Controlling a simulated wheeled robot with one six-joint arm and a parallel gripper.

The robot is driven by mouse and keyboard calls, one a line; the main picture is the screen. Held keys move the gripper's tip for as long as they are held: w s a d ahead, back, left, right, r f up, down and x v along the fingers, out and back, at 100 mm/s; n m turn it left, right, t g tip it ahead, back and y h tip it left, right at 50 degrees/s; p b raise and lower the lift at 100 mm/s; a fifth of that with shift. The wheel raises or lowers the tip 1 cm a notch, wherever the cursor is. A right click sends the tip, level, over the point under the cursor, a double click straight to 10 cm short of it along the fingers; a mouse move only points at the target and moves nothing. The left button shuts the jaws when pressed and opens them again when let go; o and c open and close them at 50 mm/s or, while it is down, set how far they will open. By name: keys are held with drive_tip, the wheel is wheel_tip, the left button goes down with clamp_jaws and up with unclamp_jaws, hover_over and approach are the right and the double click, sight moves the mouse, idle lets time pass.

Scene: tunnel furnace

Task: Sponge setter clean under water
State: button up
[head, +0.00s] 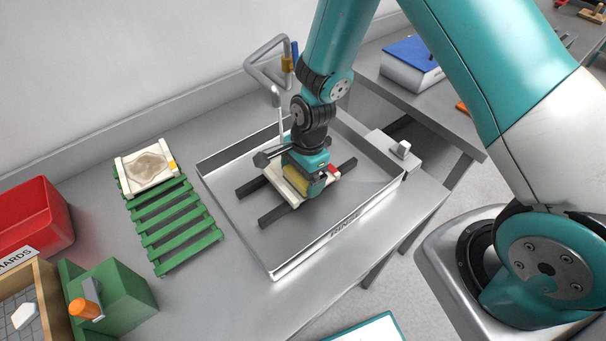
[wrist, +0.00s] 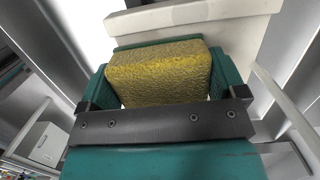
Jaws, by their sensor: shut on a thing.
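A yellow sponge (wrist: 160,72) is held between the teal fingers of my gripper (wrist: 158,85) in the wrist view. In the head view my gripper (head: 306,178) points down into the metal rinse tray (head: 345,212), with the sponge (head: 296,186) below it. A cream setter (head: 283,188) lies in the tray across two dark bars, under my gripper and partly hidden by it. The setter (wrist: 195,14) also shows at the top of the wrist view, right by the sponge. I cannot tell whether the sponge touches it. The water tap (head: 268,62) stands at the tray's back edge; no water stream is clearly visible.
A green slatted rack (head: 172,225) left of the tray bears another cream setter (head: 148,167) with a brownish patch. A red bin (head: 32,225) and a green block (head: 120,297) stand farther left. A small box with a knob (head: 396,148) is at the tray's right. Tray walls surround my gripper.

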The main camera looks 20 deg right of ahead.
drive_tip(key=shift+w+a+r, duration=0.1)
drive_tip(key=shift+w+a, duration=0.15)
drive_tip(key=shift+w, duration=0.5)
drive_tip(key=shift+s+d, duration=0.2)
drive_tip(key=shift+s, duration=0.4)
drive_tip(key=shift+s+d, duration=0.15)
drive_tip(key=shift+s, duration=0.45)
drive_tip(key=shift+w+a, duration=0.2)
drive_tip(key=shift+w, duration=0.4)
drive_tip(key=shift+w+a, duration=0.15)
drive_tip(key=shift+w, duration=0.45)
drive_tip(key=shift+s+d, duration=0.2)
drive_tip(key=shift+s, duration=0.45)
drive_tip(key=shift+s+d, duration=0.2)
drive_tip(key=shift+s, duration=0.4)
drive_tip(key=shift+w+a, duration=0.2)
drive_tip(key=shift+w, duration=0.45)
drive_tip(key=shift+w+a, duration=0.2)
drive_tip(key=shift+w, duration=0.4)
drive_tip(key=shift+s+d+f, duration=0.1)
drive_tip(key=shift+s+d, duration=0.1)
drive_tip(key=shift+s, duration=0.45)
drive_tip(key=shift+s+d+f, duration=0.1)
drive_tip(key=shift+s+d, duration=0.1)
drive_tip(key=shift+s, duration=0.4)
drive_tip(key=shift+w+a+r, duration=0.1)
drive_tip(key=shift+w+a, duration=0.15)
drive_tip(key=shift+w, duration=0.4)
drive_tip(key=shift+w+a, duration=0.2)
drive_tip(key=shift+w, duration=0.45)
